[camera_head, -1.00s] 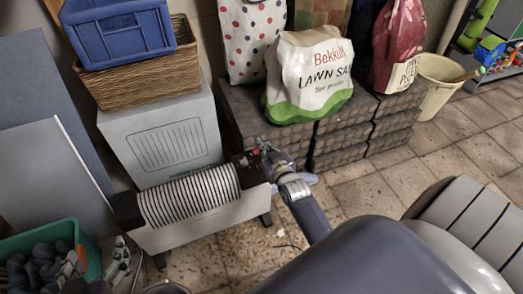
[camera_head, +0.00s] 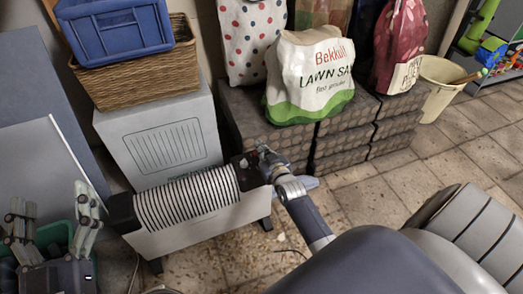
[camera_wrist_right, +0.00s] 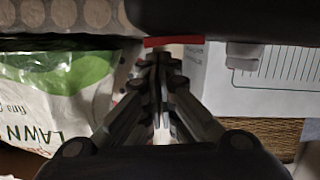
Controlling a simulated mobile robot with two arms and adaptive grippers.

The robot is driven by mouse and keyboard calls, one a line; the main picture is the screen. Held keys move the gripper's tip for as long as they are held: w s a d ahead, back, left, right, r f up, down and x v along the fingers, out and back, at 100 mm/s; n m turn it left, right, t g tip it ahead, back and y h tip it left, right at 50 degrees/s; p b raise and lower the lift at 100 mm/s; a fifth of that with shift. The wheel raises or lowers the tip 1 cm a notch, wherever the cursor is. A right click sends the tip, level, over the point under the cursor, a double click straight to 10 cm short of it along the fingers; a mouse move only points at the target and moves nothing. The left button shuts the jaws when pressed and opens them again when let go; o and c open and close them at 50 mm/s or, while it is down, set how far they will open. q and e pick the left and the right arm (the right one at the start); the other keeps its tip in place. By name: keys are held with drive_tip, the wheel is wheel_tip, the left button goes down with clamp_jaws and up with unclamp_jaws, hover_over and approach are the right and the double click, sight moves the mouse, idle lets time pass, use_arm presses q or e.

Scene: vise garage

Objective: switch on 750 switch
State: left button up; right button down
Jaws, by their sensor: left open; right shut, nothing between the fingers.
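A white heater (camera_head: 200,231) with a slatted top grille stands on the floor, with a dark control end (camera_head: 247,177) at its right. A small red spot (camera_head: 244,162) shows on that end; a red strip (camera_wrist_right: 173,41) shows in the right wrist view. I cannot read any 750 marking or tell the switch position. My right gripper (camera_head: 262,153) is at the control end, shut and empty; its fingertips (camera_wrist_right: 160,62) come together just below the red strip. I cannot tell whether they touch it. My left gripper (camera_head: 52,215) is open and empty at the lower left, apart from the heater.
A white box (camera_head: 160,140) stands behind the heater, with a wicker basket (camera_head: 135,85) and blue crate (camera_head: 115,35) on top. Dark stacked blocks (camera_head: 340,140) carry a lawn bag (camera_head: 305,80). A green bin (camera_head: 55,236) is behind my left gripper.

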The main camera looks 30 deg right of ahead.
idle(0.4)
drive_tip(key=shift+d+f+m, duration=0.25)
drive_tip(key=shift+f+m, duration=0.05)
drive_tip(key=shift+f, duration=0.1)
use_arm(q)
drive_tip(key=shift+w+a+f+g, duration=0.15)
drive_tip(key=shift+f+g, duration=0.25)
drive_tip(key=shift+f, duration=0.35)
use_arm(e)
drive_tip(key=shift+a, duration=0.1)
use_arm(q)
drive_tip(key=shift+f, duration=0.1)
